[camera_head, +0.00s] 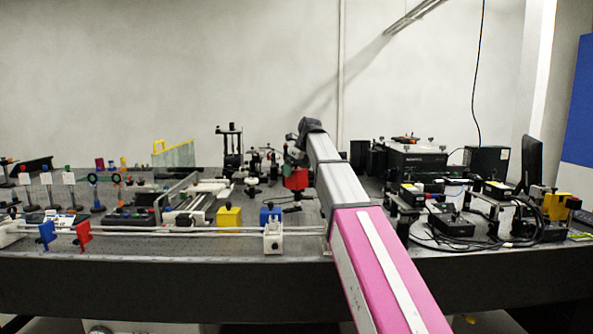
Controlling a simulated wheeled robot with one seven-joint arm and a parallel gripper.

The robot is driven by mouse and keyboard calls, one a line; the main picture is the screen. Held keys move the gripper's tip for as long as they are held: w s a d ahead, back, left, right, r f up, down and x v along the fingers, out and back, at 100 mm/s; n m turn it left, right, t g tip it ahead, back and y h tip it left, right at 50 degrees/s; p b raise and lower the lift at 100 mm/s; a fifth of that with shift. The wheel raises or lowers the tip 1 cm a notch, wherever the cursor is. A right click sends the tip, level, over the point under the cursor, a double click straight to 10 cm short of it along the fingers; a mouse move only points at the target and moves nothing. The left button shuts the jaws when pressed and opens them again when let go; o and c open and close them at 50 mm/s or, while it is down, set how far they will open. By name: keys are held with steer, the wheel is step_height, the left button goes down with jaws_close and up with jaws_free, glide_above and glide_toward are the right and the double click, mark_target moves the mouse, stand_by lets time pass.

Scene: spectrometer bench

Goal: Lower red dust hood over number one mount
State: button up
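The red dust hood (296,180) is a boxy red block near the middle of the bench. My gripper (294,159) is dark and small here, right at the top of the hood. It appears shut on the hood and holds it upright above the bench, though the fingertips are hard to make out. A dark part shows just under the hood; I cannot tell whether it touches. A yellow hood (229,216) and a blue hood (271,214) stand at the front, left of my arm. I cannot read any mount number, so the number one mount is not identified.
A white rail (170,230) runs along the front edge, with a blue clamp (47,235) and a red clamp (83,235). Posts with white cards (47,178) stand at left. Black instruments and cables (450,220) crowd the right. A tall dark stand (231,150) rises behind.

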steer(key=v, duration=1.1)
steer(key=shift+f, duration=0.1)
